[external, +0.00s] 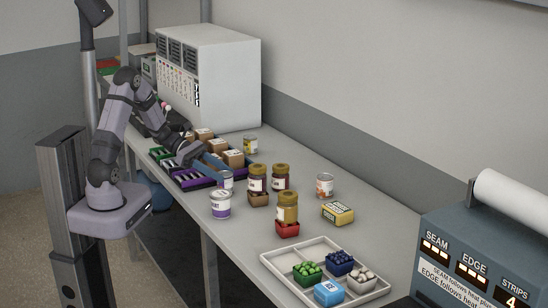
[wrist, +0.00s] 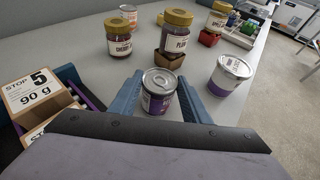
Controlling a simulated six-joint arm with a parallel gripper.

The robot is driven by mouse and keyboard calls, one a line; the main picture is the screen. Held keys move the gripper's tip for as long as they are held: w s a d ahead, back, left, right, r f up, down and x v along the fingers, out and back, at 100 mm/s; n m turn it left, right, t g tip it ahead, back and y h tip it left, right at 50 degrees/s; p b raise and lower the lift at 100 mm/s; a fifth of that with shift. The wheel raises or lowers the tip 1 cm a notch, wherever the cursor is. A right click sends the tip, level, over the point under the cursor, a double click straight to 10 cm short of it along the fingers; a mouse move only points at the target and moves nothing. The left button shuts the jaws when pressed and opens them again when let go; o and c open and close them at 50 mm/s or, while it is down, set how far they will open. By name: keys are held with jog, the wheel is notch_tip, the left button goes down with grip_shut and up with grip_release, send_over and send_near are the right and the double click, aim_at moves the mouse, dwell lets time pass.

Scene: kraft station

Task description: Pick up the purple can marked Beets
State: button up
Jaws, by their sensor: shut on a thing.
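A small purple can (wrist: 158,92) with a silver ring-pull lid is upright between the two blue fingers of my gripper (wrist: 160,100) in the wrist view. My gripper is shut on it; its label is partly hidden and I cannot read Beets on it. In the external view the can (external: 227,181) shows at the end of my gripper (external: 220,172), beside the purple-edged tray. I cannot tell whether it touches the table.
A white tub with a purple band (external: 220,205) stands close by. A tray of boxes (external: 195,179) lies behind. A white sectioned tray (external: 272,262) is at the front.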

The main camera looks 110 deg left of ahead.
notch_tip(320, 180, up, 10)
dwell(0.6)
jog(key=shift+r, duration=0.15)
